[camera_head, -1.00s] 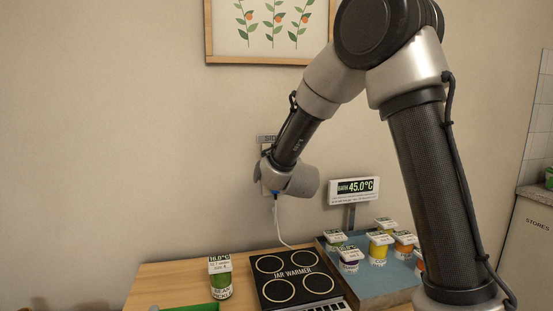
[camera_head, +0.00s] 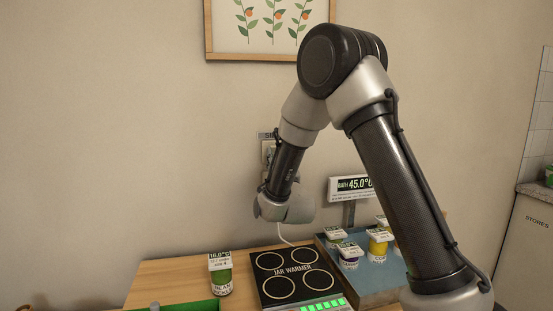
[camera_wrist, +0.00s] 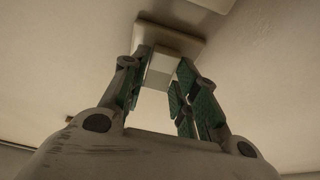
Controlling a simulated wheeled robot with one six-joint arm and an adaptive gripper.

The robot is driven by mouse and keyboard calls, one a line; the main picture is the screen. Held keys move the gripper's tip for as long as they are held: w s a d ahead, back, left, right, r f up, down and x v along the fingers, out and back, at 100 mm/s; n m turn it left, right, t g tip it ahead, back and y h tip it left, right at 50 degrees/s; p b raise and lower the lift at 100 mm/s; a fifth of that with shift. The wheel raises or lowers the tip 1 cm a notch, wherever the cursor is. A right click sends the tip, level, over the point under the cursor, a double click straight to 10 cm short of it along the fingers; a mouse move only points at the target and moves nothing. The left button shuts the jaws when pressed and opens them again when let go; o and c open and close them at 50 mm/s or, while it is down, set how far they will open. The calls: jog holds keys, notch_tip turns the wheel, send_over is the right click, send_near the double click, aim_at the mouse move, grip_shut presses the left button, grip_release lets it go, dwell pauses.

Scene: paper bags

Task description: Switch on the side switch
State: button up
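The side switch (camera_head: 267,148) is a pale plate on the wall, partly hidden behind my wrist, with a small sign (camera_head: 266,134) just above it. In the wrist view the pale wall plate (camera_wrist: 182,40) has a light block (camera_wrist: 160,72) standing out from it. My gripper (camera_wrist: 163,66) is open, its green-padded fingers spread to either side of that block. I cannot tell whether they touch it. In the head view my wrist hides the fingers. The switch's lever position cannot be made out.
Below are a black jar warmer (camera_head: 296,264) with lit green indicators (camera_head: 323,305), a white cable (camera_head: 284,236) and a labelled jar (camera_head: 220,275) to its left. A blue tray (camera_head: 368,284) of jars and a 45.0°C display (camera_head: 350,187) stand to the right.

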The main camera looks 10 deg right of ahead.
jog(key=shift+o, duration=1.1)
jog(key=shift+s, duration=0.15)
jog(key=v, duration=1.1)
jog(key=shift+s+f, duration=0.15)
jog(key=shift+s, duration=0.2)
